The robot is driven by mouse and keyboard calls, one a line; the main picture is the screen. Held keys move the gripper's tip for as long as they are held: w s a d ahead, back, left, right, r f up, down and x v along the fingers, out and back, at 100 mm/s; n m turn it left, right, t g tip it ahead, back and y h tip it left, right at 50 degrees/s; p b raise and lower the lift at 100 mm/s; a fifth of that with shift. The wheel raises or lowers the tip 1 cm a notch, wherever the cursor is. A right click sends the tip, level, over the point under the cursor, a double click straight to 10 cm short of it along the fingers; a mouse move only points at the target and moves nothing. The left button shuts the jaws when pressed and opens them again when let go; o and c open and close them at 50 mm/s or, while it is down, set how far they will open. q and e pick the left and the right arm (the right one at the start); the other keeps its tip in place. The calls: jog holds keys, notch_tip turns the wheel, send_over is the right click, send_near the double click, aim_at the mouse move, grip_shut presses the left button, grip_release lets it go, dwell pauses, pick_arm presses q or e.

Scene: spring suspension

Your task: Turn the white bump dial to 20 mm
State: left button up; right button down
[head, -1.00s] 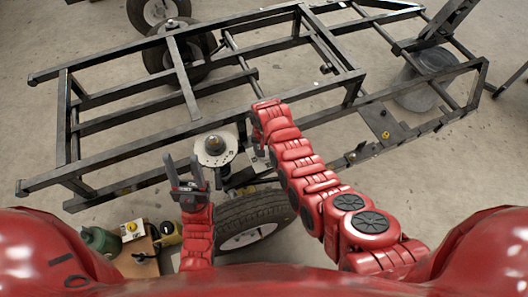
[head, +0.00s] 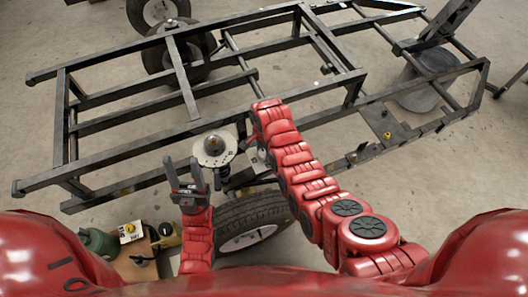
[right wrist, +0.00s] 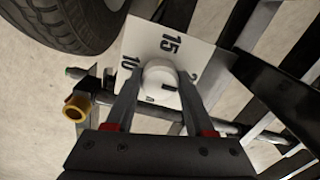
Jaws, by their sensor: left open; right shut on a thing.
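In the right wrist view, the white dial (right wrist: 160,80) sits on a white plate (right wrist: 145,40) printed with 10, 15 and a partly hidden number starting with 2. My right gripper (right wrist: 160,88) has a finger on each side of the dial and is shut on it. The right finger covers part of the last number. My left gripper (head: 187,170) is open and empty, left of a round metal plate (head: 213,150).
A black steel trailer frame (head: 120,90) fills the work area. A tyre (head: 250,215) lies just below the grippers. In the wrist view, a brass fitting (right wrist: 77,107) is left of the fingers.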

dwell(0.4)
jog(key=shift+c, duration=1.3)
grip_release()
notch_tip(320, 180, up, 12)
jog(key=p, duration=0.2)
notch_tip(320, 180, up, 6)
jog(key=f+p, duration=0.1)
jog(key=p, duration=0.4)
send_over(264, 151)
jog(key=shift+s+r, duration=0.15)
jog(key=shift+r, duration=0.05)
